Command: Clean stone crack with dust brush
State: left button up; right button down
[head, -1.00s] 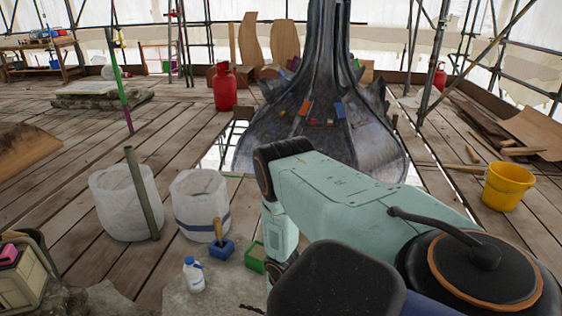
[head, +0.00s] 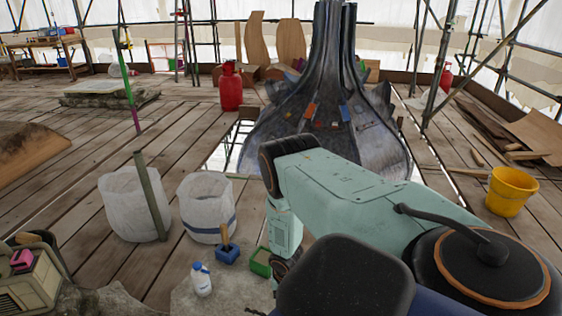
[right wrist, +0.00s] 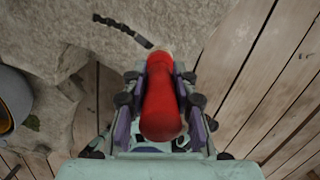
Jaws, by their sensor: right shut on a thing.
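My right gripper (right wrist: 160,78) is shut on a red handle (right wrist: 161,105), which I take to be the dust brush, in the right wrist view. A pale tip shows at the handle's far end; the bristles are not clearly seen. The handle is above rough grey-brown stone (right wrist: 195,25). A dark, jagged crack (right wrist: 122,28) runs across the stone, its right end close to the brush tip; I cannot tell whether they touch. In the head view my right forearm crosses the middle and hides the gripper and brush. My left gripper is not in view.
Two white sacks (head: 133,207) stand behind. A yellow bucket (head: 511,191) is at right.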

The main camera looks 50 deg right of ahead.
jog(key=w+a+b, duration=0.3)
jog(key=w+b, duration=1)
jog(key=w, duration=0.2)
jog(key=shift+s+a+f+b, duration=0.1)
jog(key=shift+f+b, duration=0.9)
jog(key=shift+f, duration=0.4)
jog(key=shift+s+a+f+b, duration=0.1)
jog(key=shift+f+b, duration=0.9)
jog(key=shift+f, duration=0.4)
jog(key=shift+d+f+b, duration=0.1)
jog(key=shift+f+b, duration=0.65)
jog(key=shift+b, duration=0.15)
jog(key=shift+s, duration=0.1)
jog(key=s+d+p, duration=0.1)
jog(key=s+p, duration=0.3)
jog(key=s, duration=0.2)
jog(key=shift+p, duration=0.3)
jog(key=shift+d, duration=0.15)
